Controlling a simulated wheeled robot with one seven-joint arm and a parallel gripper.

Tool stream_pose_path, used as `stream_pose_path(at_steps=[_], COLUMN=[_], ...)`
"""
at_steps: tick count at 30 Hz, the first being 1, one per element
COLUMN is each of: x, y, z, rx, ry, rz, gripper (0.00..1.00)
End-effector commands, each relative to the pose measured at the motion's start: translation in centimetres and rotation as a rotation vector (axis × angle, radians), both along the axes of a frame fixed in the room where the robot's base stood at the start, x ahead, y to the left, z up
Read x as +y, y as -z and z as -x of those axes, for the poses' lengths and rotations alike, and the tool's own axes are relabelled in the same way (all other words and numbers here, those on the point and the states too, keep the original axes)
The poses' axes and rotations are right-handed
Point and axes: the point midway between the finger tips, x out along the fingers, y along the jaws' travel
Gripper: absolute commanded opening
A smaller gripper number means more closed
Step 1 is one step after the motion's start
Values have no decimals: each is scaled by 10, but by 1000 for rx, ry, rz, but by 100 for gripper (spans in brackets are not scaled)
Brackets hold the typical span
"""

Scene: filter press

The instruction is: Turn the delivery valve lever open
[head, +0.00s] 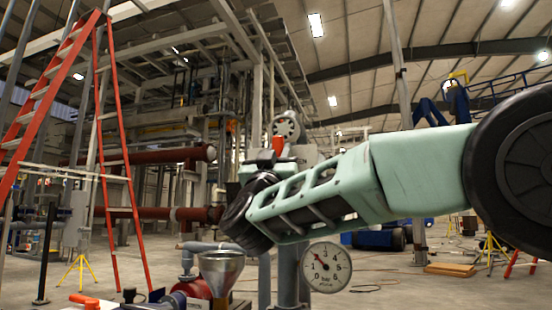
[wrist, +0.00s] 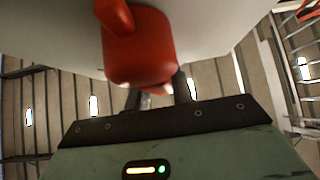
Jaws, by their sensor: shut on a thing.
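The red lever (head: 278,145) shows in the head view just above the tips of my gripper (head: 270,157), near the middle of the picture. In the wrist view the red lever (wrist: 140,55) is large, with a rounded block end and a narrower arm running up. The two dark fingers of my gripper (wrist: 160,92) reach to its lower end and are shut on it. The exact contact is partly hidden behind the red block. The valve body under the lever cannot be made out clearly.
A pressure gauge (head: 326,267) stands below my arm. A metal funnel (head: 221,270) and an orange handle (head: 85,300) are at the lower left. A red stepladder (head: 112,150) stands at the left. A pale rounded surface (wrist: 60,35) lies close behind the lever.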

Motion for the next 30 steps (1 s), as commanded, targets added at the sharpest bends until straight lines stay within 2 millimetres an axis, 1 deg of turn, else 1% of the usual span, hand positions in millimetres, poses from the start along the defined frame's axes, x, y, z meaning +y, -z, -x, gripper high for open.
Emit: stream_pose_path(at_steps=[1,13,14,15,16,25,28,30], x=[0,-1,-1,-1,-1,0,2,5], y=[2,2,2,2,2,2,8,15], z=[0,0,0,0,0,1,6,13], rx=[1,-1,-1,-2,-2,-3,-2,-1], ry=[1,1,1,1,0,0,-1,-3], rz=[-7,-14,-14,-14,-13,-11,-11,-10], gripper=[0,0,32,43,45,45,45,45])
